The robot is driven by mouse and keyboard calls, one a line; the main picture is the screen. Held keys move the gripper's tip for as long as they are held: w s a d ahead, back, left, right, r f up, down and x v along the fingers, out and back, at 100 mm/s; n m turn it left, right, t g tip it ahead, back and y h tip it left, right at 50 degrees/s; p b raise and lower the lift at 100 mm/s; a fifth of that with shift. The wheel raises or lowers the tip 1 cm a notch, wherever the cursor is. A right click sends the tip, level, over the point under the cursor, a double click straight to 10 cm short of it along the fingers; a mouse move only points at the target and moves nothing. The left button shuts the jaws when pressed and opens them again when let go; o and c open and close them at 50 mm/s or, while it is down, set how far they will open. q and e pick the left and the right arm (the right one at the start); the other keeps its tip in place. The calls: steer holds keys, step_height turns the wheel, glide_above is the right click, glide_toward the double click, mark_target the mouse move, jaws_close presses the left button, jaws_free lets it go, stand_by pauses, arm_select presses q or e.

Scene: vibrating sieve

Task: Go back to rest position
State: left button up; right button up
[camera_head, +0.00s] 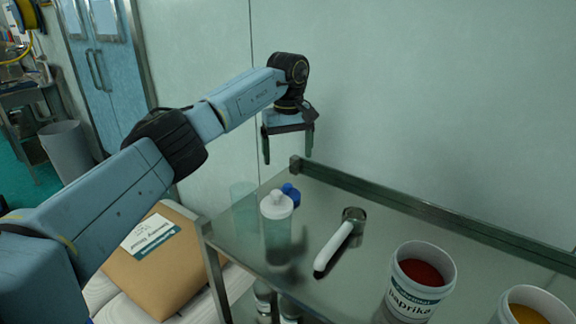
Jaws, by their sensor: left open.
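My left gripper (288,146) is open and empty, pointing down in the air near the back left corner of the steel table (350,188). Its arm comes in from the left. My right gripper is not in view. On the table stand a clear container with a white lid (277,207) and a blue cap (290,193) behind it. A scoop with a white handle (335,247) lies to their right. A white tub labelled paprika (415,290) with red powder stands at the front, and a tub of yellow powder (538,308) is cut off at the lower right.
A cardboard box (165,270) with a label sits left of the table, below my left arm. A raised metal rail (420,208) runs along the table's back edge. A pale wall is behind. A grey bin (67,150) and blue doors (105,65) are at the far left.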

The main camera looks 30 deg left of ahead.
arm_select(q)
steer(key=shift+r, duration=0.4)
